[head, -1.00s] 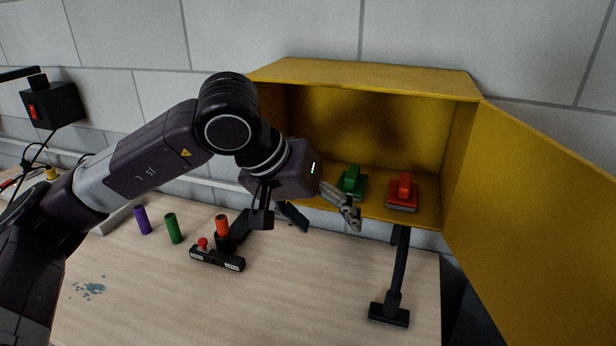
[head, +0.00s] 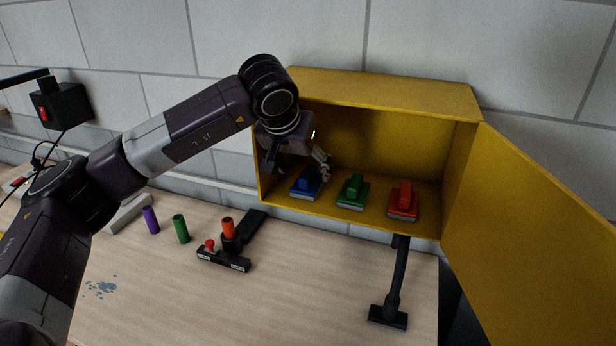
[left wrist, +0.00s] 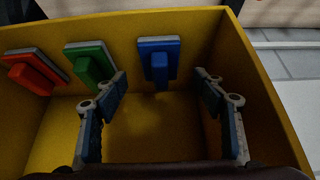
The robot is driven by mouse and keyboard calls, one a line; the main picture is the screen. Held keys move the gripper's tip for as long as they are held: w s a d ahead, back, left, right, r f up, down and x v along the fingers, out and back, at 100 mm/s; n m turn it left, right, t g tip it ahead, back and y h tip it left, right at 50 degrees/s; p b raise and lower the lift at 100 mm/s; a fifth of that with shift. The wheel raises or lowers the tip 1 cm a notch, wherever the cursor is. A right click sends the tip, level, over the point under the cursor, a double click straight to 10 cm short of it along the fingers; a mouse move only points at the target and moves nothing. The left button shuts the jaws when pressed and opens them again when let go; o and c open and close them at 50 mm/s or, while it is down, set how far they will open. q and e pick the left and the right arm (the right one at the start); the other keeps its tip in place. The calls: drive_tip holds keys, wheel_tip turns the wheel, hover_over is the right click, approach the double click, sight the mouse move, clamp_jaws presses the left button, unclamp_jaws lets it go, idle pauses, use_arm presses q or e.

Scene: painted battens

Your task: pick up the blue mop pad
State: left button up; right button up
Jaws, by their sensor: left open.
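The blue mop pad (head: 305,186) sits on the floor of the yellow cabinet (head: 375,85), at its left end in the head view. It has a raised blue grip on a grey-edged base. It also shows in the left wrist view (left wrist: 159,55). My left gripper (head: 295,165) is inside the cabinet opening, just above and behind the blue pad. In the left wrist view its fingers (left wrist: 165,90) are spread wide and empty, with the pad lying ahead between their lines, not touched. My right gripper is not in view.
A green mop pad (head: 352,191) and a red mop pad (head: 403,201) stand to the right of the blue one. The cabinet's door (head: 545,215) hangs open at the right. The bench (head: 290,290) below holds several coloured cylinders and a black stand (head: 393,290).

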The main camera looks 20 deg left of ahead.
sight(307, 173)
use_arm(q)
drive_tip(key=shift+w+r, duration=0.1)
drive_tip(key=shift+w, duration=0.2)
drive_tip(key=p+x, duration=0.2)
drive_tip(key=x, duration=0.2)
drive_tip(key=shift+w+f, duration=0.25)
drive_tip(key=shift+f, duration=0.05)
drive_tip(key=shift+w+f, duration=0.15)
drive_tip(key=shift+f, duration=0.1)
drive_tip(key=shift+c, duration=0.7)
drive_tip(key=c, duration=1.1)
drive_tip(key=shift+r, duration=0.1)
